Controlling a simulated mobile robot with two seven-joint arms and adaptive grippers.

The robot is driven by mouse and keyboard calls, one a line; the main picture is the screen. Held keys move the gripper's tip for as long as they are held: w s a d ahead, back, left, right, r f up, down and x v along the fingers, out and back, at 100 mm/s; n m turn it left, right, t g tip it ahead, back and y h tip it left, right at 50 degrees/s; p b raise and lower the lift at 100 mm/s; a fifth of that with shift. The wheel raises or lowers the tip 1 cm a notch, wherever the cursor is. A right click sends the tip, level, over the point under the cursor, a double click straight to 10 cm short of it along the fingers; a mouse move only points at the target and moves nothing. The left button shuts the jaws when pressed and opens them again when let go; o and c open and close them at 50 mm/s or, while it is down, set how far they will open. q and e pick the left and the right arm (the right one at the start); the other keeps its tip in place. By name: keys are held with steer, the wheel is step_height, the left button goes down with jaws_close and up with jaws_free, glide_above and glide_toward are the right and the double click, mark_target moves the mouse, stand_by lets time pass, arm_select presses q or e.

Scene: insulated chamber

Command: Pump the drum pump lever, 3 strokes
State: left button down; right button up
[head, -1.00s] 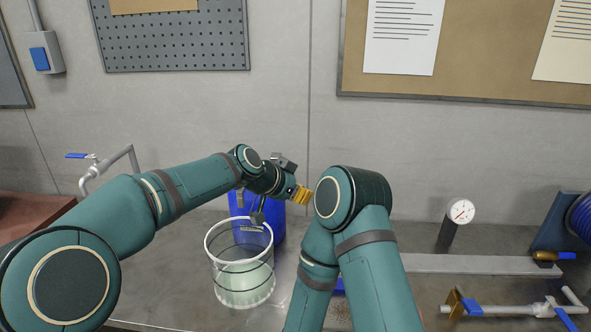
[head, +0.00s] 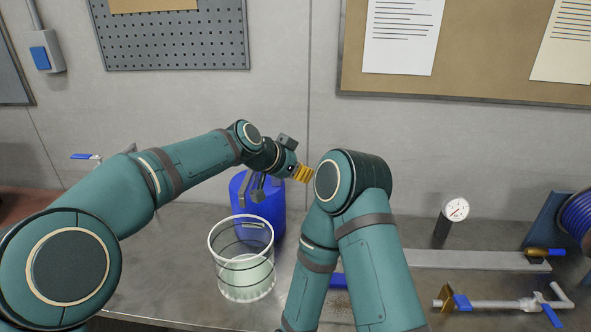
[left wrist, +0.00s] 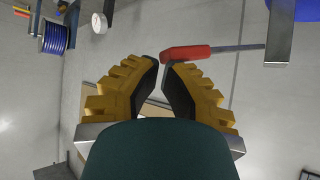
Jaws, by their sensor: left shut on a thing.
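The blue drum (head: 270,207) stands on the bench behind a clear bucket (head: 243,272). A grey pump spout (head: 258,190) shows at the drum's top, partly hidden by my left arm. My left gripper (head: 303,173) is beside and above the drum. In the left wrist view, my left gripper (left wrist: 163,62) is shut on the red grip of the pump lever (left wrist: 190,52), held at the fingertips. The lever's grey rod runs right toward the blue drum. The lever is hidden in the head view. My right arm shows, but its gripper does not.
A pressure gauge (head: 455,209) stands at right, with a blue hose reel (head: 577,215) beyond it. A pipe with blue valve handles (head: 505,304) lies at front right. A blue-handled valve (head: 85,157) is at left. The grey wall stands close behind.

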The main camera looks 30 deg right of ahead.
stand_by(0.3)
step_height(320, 180, up, 5)
steer(key=p, duration=0.5)
steer(key=shift+r, duration=0.2)
stand_by(0.3)
